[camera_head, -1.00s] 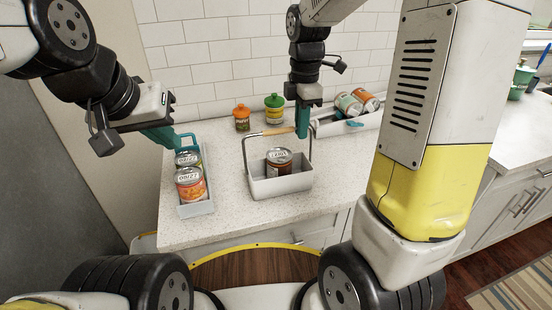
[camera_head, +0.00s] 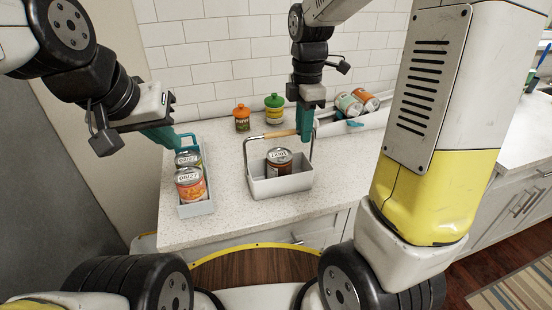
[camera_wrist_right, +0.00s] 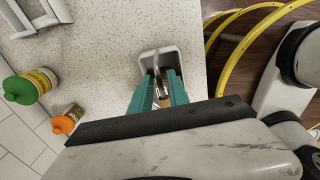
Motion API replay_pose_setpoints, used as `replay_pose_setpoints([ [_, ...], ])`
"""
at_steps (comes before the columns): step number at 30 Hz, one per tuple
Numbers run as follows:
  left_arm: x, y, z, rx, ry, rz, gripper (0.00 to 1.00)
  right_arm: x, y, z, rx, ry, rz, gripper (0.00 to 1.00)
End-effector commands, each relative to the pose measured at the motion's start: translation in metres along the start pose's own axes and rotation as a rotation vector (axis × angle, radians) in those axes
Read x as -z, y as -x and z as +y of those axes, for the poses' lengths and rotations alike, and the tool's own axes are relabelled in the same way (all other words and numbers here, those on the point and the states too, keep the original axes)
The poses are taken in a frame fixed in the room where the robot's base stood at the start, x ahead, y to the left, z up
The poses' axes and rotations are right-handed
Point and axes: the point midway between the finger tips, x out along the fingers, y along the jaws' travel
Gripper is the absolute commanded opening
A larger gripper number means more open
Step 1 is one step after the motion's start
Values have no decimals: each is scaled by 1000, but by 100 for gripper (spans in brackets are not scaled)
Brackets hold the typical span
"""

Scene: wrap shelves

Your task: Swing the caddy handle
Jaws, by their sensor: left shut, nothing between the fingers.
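The grey caddy (camera_head: 282,188) stands on the counter with a can (camera_head: 280,160) inside. Its metal handle with a wooden grip (camera_head: 280,133) is raised above it. My right gripper (camera_head: 305,134) points down beside the right end of the wooden grip. In the right wrist view its fingers (camera_wrist_right: 160,78) are apart, with the caddy (camera_wrist_right: 170,58) beyond them and a metal part showing in the gap. I cannot tell whether they touch the handle. My left gripper (camera_head: 178,142) is shut and empty at the back of the left tray.
Jars with orange (camera_head: 241,110) and green (camera_head: 274,100) lids stand at the back. A light tray (camera_head: 335,129) with cans lies back right. The counter is bare around the caddy.

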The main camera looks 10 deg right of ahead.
Motion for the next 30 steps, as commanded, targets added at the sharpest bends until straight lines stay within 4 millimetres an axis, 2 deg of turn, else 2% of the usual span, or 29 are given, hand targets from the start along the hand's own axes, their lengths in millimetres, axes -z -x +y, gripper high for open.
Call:
replay_pose_setpoints([
  [30, 0, 0, 0, 0, 0, 0, 0, 0, 67, 0, -1, 0, 0, 22],
])
